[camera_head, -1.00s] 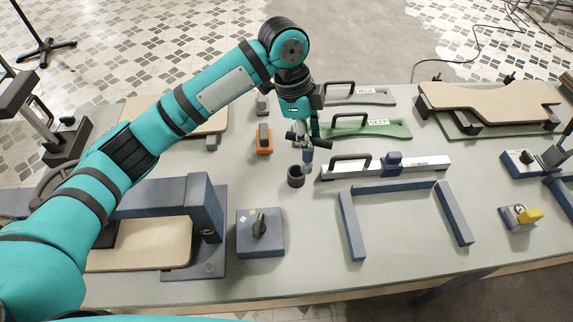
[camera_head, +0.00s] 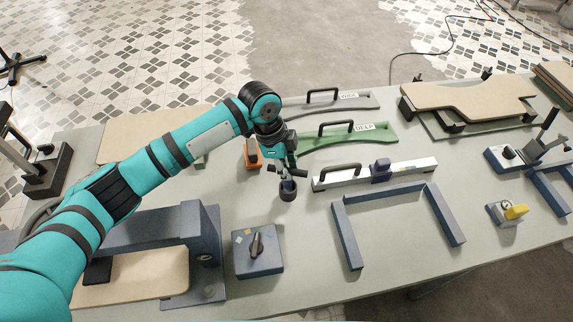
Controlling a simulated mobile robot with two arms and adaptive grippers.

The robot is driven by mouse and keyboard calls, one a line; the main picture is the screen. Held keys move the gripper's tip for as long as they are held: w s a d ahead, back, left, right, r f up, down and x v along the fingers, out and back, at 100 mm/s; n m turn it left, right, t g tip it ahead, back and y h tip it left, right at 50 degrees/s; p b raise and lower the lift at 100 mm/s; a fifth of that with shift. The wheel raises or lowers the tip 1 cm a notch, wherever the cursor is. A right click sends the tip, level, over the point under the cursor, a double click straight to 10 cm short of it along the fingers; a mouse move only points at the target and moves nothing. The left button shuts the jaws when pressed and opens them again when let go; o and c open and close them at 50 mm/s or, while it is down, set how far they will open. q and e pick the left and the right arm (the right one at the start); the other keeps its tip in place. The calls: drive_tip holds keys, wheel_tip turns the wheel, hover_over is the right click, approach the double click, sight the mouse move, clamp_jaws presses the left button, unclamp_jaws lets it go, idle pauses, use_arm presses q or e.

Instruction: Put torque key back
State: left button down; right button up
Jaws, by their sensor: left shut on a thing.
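My left gripper (camera_head: 283,170) points down over a small dark round holder (camera_head: 288,195) on the table. It is shut on the torque key (camera_head: 287,184), a small tool with a dark blue part showing below the fingers. The key's lower end is at the mouth of the holder and appears to be inside it; how deep it sits cannot be told. The gripper covers the top of the key. My right gripper is not in view.
A blue box with a black knob (camera_head: 258,250) stands in front of the holder. A white rail with a handle (camera_head: 335,177) and a blue U-shaped frame (camera_head: 348,235) lie to the right. An orange block (camera_head: 252,152) and a green DEEP template (camera_head: 380,134) are behind.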

use_arm(q)
drive_tip(key=shift+d+r, duration=0.1)
drive_tip(key=shift+f, duration=0.25)
drive_tip(key=c, duration=1.3)
unclamp_jaws()
drive_tip(key=shift+c, duration=0.2)
drive_tip(key=shift+o, duration=0.3)
drive_tip(key=shift+r, duration=0.55)
drive_tip(key=b+v, duration=0.2)
drive_tip(key=v, duration=0.9)
drive_tip(key=shift+r, duration=0.15)
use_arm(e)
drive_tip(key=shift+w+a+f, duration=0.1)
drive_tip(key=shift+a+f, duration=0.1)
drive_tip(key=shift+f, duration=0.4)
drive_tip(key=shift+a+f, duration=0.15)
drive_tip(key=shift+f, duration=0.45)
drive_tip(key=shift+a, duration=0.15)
use_arm(q)
drive_tip(key=shift+s, duration=0.15)
